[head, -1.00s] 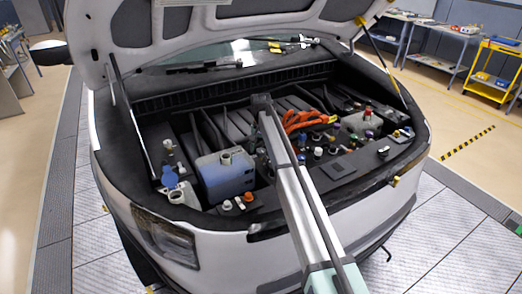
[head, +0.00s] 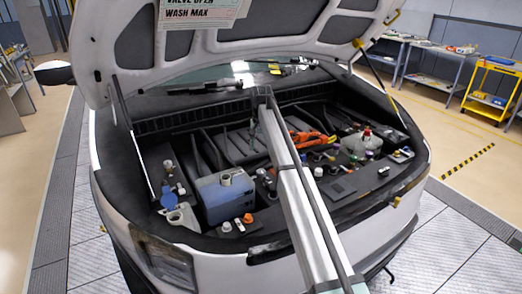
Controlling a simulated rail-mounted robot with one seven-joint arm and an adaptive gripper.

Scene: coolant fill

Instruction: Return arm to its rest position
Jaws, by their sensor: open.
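My arm reaches from the bottom of the head view over the open engine bay (head: 150,215), with its far end near the back of the bay. My gripper (head: 253,130) shows only as a small dark shape beside the arm's far end, partly hidden by the arm. It is open, and I see nothing held in it. A blue-grey translucent reservoir (head: 224,198) with an uncovered-looking neck on top stands upright left of the arm. A white filler neck (head: 181,218) with a raised blue cap (head: 169,199) is at the bay's left.
The raised hood (head: 115,60) hangs above the bay, held by a strut on each side. Orange cables (head: 312,138) and several small caps lie right of the arm. A yellow cart (head: 494,85) and benches stand at the back right. Floor beside the car is clear.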

